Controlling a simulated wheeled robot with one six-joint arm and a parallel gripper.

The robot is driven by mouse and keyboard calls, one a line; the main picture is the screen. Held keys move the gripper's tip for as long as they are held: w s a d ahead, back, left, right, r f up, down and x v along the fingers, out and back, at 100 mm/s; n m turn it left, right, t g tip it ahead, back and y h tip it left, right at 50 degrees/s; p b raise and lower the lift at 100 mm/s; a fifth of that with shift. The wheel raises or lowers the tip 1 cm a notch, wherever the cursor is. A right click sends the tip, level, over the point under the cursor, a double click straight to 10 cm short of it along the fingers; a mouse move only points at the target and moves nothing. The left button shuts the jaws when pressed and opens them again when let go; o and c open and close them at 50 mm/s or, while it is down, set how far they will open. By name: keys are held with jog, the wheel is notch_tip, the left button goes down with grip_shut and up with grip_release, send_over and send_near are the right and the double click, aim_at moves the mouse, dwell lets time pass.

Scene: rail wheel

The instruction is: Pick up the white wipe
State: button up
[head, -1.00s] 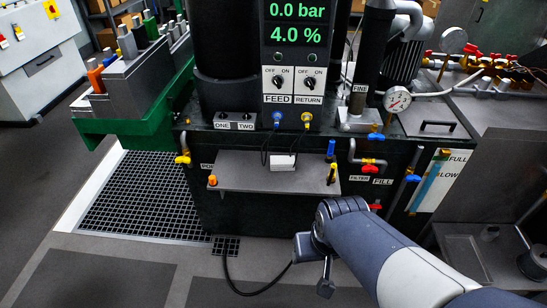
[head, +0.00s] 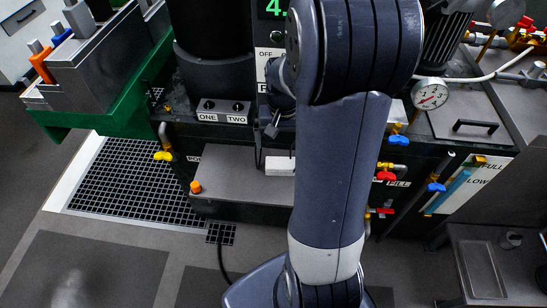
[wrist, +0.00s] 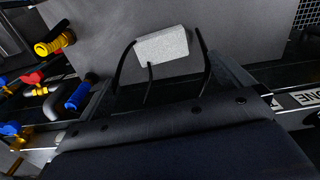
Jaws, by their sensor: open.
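The white wipe (head: 279,166) is a small pale block lying on the grey shelf (head: 235,186) at the front of the machine. My arm hides its right part in the head view. In the wrist view the wipe (wrist: 162,46) shows whole, near the top middle, with dark thin cables around it. My gripper (wrist: 160,73) is open and empty, its grey fingers spread to either side below the wipe in that view. In the head view the gripper (head: 272,130) is mostly hidden behind my arm, just above the wipe.
An orange-capped post (head: 195,187) stands at the shelf's left end. A blue knob (wrist: 78,96) and a yellow knob (wrist: 54,40) are left of the wipe in the wrist view. Red-handled valves (head: 386,176) and a gauge (head: 431,94) are at the right.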

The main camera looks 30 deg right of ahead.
aim_at(280, 165)
notch_tip(280, 165, down, 10)
jog(key=shift+a+r+b, duration=0.1)
jog(key=shift+r+b, duration=0.1)
jog(key=shift+b, duration=0.55)
jog(key=c, duration=0.9)
